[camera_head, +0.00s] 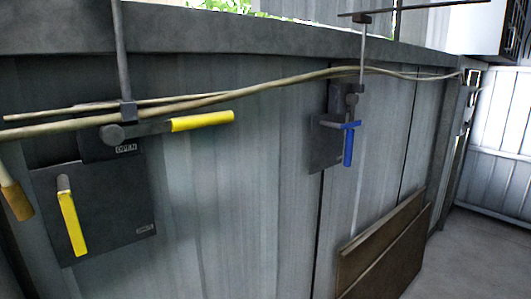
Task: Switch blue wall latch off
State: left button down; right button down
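The blue wall latch (348,149) is on the grey panelled wall, right of the middle of the head view. Its blue handle hangs almost straight down, with a short blue crosspiece at its top. It sits in front of a dark mounting plate (326,146), and a thin vertical rod runs through its bracket. No lettering is readable on this plate. Neither of my grippers shows in the view, and nothing touches the blue handle.
At left, a yellow-handled lever (202,121) lies nearly level beside an "OPEN" label. A second yellow handle (73,222) hangs down on a dark plate. Pale cables (290,79) run along the wall above the latch. Brown boards (383,255) lean at lower right.

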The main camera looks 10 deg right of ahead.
aim_at(346, 125)
jog(key=u, duration=1)
jog(key=i, duration=0.1)
jog(key=z, duration=2.7)
jog(key=i, duration=2.35)
jog(key=u, duration=1.1)
